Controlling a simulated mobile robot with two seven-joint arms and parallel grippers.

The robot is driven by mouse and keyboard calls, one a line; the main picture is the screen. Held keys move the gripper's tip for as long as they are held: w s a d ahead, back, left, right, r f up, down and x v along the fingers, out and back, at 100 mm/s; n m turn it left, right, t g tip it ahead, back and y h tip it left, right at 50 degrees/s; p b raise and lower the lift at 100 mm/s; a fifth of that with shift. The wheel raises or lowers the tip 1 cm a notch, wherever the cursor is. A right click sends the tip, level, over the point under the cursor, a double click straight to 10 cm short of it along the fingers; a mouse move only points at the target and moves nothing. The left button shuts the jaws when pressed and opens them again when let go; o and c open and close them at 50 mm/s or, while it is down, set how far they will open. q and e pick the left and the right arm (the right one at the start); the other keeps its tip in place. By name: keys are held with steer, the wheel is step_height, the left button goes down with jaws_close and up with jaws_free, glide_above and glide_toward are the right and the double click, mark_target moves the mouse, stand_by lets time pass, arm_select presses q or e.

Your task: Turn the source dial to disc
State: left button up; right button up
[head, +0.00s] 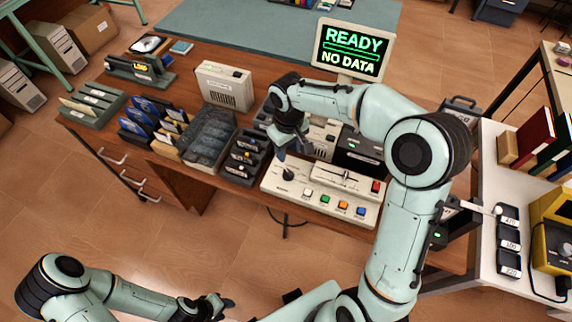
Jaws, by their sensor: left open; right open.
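A cream control panel (322,194) sits at the front edge of the wooden desk. A small dark knob (288,175) stands at its left end; it may be the source dial, but its markings are too small to read. My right gripper (281,154) is open and points down just above and behind this knob, with a small gap in the picture. I cannot tell whether it touches. The monitor (353,49) reads "READY" and "NO DATA". My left gripper (222,304) is open and empty, low in front of the desk.
The panel has a slider (346,175), coloured buttons (342,206) and a red switch (375,187). Dark cartridge racks (245,156) stand left of the panel, close to my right gripper. My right arm passes over the panel's right side. The floor before the desk is clear.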

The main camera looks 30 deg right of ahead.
mark_target(288, 171)
step_height(288, 171, down, 11)
steer(key=shift+r+b, duration=0.2)
steer(key=shift+b, duration=0.1)
steer(key=shift+w, duration=0.1)
jaws_close()
